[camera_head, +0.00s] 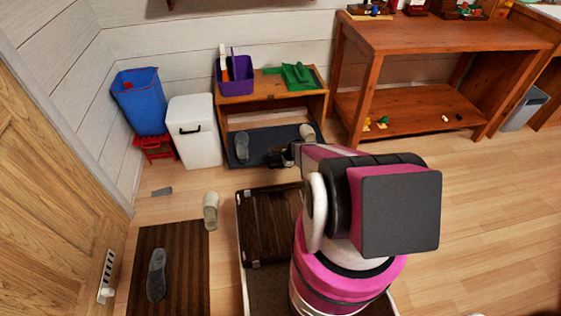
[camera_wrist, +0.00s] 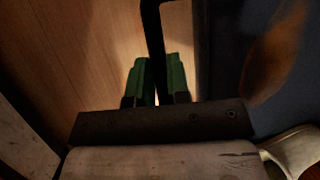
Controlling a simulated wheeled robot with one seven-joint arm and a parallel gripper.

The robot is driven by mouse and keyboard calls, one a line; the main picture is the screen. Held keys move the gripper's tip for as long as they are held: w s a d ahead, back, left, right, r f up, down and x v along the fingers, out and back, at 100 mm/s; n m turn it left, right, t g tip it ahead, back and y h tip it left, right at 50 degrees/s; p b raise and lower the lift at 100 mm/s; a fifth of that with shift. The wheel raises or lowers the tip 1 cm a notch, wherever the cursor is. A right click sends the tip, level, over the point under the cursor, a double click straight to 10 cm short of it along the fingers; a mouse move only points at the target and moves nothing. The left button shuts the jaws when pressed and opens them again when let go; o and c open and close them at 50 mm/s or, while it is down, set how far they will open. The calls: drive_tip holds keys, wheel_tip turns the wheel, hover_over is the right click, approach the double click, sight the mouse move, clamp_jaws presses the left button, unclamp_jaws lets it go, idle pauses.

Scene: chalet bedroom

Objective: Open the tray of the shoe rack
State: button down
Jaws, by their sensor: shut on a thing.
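The shoe rack (camera_head: 273,103) is a low wooden unit against the back wall. Its dark blue-grey tray (camera_head: 262,136) sits low at the front and holds a grey shoe (camera_head: 242,146) and a pale shoe (camera_head: 307,132). My gripper (camera_head: 287,156) is at the tray's front edge, partly hidden by my arm. In the wrist view, its green fingers (camera_wrist: 157,82) are closed together around the end of a thin black handle (camera_wrist: 153,30). The tray surface (camera_wrist: 220,50) shows dark on the right. How far out the tray stands is hard to tell.
A purple caddy (camera_head: 236,76) and a green item (camera_head: 298,76) rest on the rack. A white bin (camera_head: 194,131) and blue bin (camera_head: 139,98) stand left, a wooden table (camera_head: 440,34) right. A slipper (camera_head: 211,211) and striped mat (camera_head: 183,265) lie on the floor.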

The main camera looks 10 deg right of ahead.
drive_tip(key=shift+s+r, duration=0.1)
drive_tip(key=shift+s, duration=0.5)
drive_tip(key=c, duration=1.1)
unclamp_jaws()
drive_tip(key=v, duration=1)
drive_tip(key=shift+d+r, duration=0.15)
drive_tip(key=shift+r, duration=0.15)
